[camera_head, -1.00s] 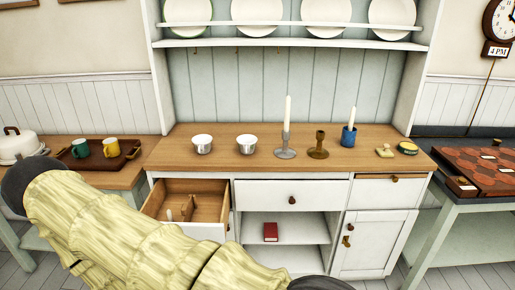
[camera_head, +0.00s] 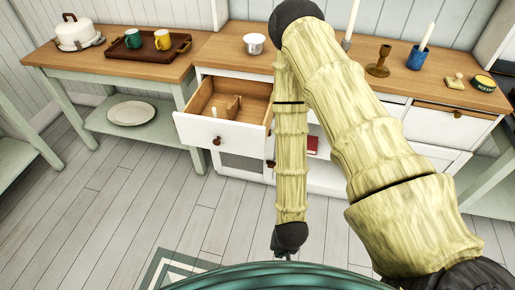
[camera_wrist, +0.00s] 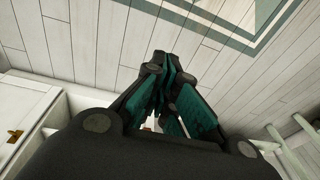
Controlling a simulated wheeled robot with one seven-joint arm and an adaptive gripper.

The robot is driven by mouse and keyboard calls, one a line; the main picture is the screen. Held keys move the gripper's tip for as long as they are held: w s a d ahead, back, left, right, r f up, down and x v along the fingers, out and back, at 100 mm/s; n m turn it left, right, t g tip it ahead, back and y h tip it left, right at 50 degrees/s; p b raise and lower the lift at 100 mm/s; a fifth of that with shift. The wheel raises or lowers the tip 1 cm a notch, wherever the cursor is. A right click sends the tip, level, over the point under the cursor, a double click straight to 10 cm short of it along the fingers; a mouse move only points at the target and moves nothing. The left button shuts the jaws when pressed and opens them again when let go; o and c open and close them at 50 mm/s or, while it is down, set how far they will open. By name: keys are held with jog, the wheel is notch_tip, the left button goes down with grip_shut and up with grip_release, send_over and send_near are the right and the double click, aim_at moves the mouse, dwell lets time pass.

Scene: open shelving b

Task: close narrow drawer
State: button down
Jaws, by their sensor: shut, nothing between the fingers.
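The narrow drawer (camera_head: 221,132) is pulled open at the left end of the white cabinet, its front standing out over the floor. It has a dark round knob (camera_head: 216,141) and a wooden divider inside. My gripper (camera_wrist: 165,75) shows in the wrist view with its dark, teal-padded fingers together and nothing between them. In the head view my forearm hangs down to the right of the drawer, apart from its front. The gripper itself is mostly hidden there at the bottom.
The cabinet's wooden top (camera_head: 222,48) holds a white cup (camera_head: 254,43) and candlesticks. A side table (camera_head: 58,58) with a tray (camera_head: 148,55) of mugs stands left, a plate (camera_head: 131,113) on its lower shelf. The floor (camera_head: 110,210) before the drawer is clear.

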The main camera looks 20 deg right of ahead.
jog(key=w+a+r+m+t+h+b, duration=0.15)
jog(key=w+r+m, duration=0.25)
jog(key=w+m, duration=0.5)
jog(key=w+a+r+m+t+b, duration=0.1)
jog(key=w+a+r+m+t, duration=0.2)
jog(key=w+m, duration=0.6)
jog(key=w+r+m+g+b, duration=0.1)
jog(key=w+r+m, duration=0.3)
jog(key=r+m, duration=0.45)
jog(key=w+r+m+g+b, duration=0.2)
jog(key=w+r+m, duration=0.3)
jog(key=r+m, duration=0.4)
jog(key=m, duration=0.1)
send_near(248, 148)
notch_tip(248, 148, down, 5)
jog(key=s, duration=0.2)
jog(key=shift+w+d+f+t+h+p, duration=0.15)
jog(key=shift+w+f+t+h+p, duration=0.1)
jog(key=shift+w+h+p, duration=0.25)
jog(key=shift+w, duration=0.1)
